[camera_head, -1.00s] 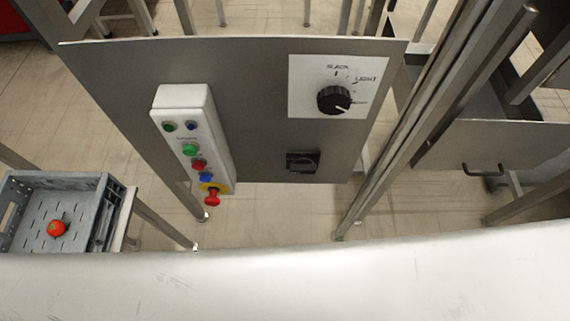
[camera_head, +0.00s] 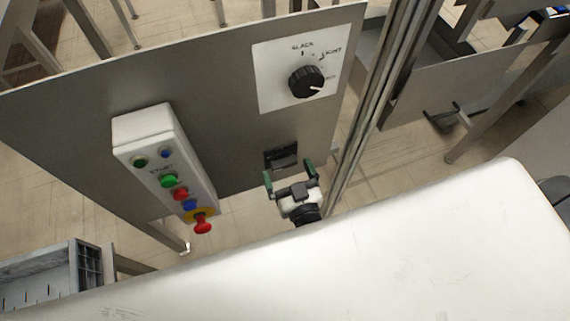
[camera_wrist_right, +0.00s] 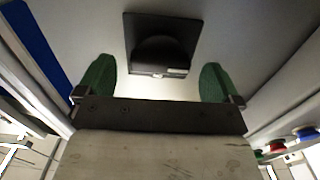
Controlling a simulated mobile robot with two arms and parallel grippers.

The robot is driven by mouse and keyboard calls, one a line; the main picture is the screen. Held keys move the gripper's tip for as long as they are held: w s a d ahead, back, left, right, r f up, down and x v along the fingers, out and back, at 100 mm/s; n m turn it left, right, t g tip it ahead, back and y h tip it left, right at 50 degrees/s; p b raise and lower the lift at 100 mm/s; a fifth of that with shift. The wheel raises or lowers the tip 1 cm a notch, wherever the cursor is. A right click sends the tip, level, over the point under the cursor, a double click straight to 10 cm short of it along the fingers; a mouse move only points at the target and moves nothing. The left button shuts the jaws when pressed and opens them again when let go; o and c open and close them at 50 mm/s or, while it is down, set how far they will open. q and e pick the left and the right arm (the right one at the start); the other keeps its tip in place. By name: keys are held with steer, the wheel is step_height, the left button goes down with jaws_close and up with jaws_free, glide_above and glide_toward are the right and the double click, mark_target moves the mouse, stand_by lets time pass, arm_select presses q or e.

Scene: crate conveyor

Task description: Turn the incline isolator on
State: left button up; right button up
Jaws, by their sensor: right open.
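The isolator (camera_head: 281,157) is a small black square switch low on the grey panel (camera_head: 215,80), below the large black dial. In the right wrist view the isolator (camera_wrist_right: 162,42) shows as a black plate with a rounded knob, just ahead of the fingers. My right gripper (camera_head: 290,175) has green fingertips and is open, just below and in front of the isolator. In the right wrist view the gripper (camera_wrist_right: 157,80) has one finger to each side of the knob, with visible gaps. My left gripper is not in view.
A white control box (camera_head: 165,160) with coloured buttons and a red emergency stop (camera_head: 203,225) is to the left. The black dial (camera_head: 306,81) sits above on a white plate. Metal posts (camera_head: 372,100) stand close right. A grey crate (camera_head: 50,278) is at lower left.

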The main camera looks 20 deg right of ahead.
steer(key=shift+w, duration=1)
steer(key=shift+c, duration=0.2)
steer(key=c, duration=0.9)
